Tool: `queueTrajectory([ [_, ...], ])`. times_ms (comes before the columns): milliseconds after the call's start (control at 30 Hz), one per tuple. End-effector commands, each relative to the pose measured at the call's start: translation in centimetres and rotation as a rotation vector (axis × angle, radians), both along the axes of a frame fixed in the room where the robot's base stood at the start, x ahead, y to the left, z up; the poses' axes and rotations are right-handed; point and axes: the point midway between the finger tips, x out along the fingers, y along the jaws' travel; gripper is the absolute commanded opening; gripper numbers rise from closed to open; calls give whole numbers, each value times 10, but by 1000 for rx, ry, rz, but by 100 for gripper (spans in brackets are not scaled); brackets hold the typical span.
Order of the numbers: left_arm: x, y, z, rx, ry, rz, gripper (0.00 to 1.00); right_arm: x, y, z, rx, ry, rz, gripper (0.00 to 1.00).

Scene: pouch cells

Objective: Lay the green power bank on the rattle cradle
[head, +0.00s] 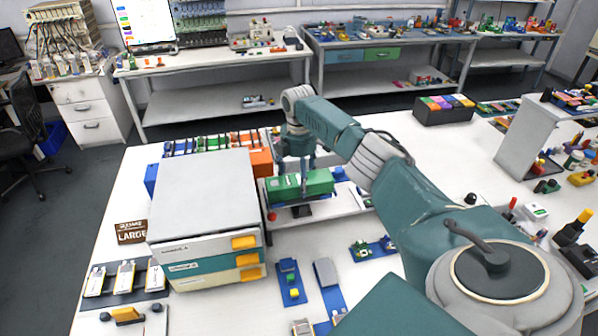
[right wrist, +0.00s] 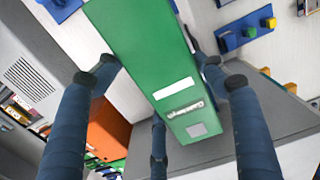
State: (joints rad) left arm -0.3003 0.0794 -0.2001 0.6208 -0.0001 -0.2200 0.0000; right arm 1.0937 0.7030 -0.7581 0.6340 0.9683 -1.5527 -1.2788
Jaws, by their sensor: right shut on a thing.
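The green power bank (head: 316,183) is a long green box, held level by my right gripper (head: 297,178). In the right wrist view the green power bank (right wrist: 150,60) fills the middle, with a white label, and the dark fingers of my right gripper (right wrist: 165,95) close on its sides. Below it in the head view is a low white stand (head: 340,208) with a dark piece (head: 301,211) and a red knob; this looks like the rattle cradle, but I cannot be sure. I cannot tell whether the power bank touches it. My left gripper is out of view.
A grey-topped drawer cabinet (head: 205,195) stands close on the left of the power bank. An orange box (head: 261,161) sits behind it. Blue holders (head: 290,283) with small parts lie in front.

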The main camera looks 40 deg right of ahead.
Motion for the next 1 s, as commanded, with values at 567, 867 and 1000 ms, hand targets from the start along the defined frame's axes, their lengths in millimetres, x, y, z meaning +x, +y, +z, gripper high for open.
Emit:
queueTrajectory([
  [567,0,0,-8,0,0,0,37,0,0,-11,0,-1,1,91],
  [867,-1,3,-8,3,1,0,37,0,0,-11,0,0,1,91],
  [1000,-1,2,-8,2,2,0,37,1,0,-1,-1,-3,2,91],
])
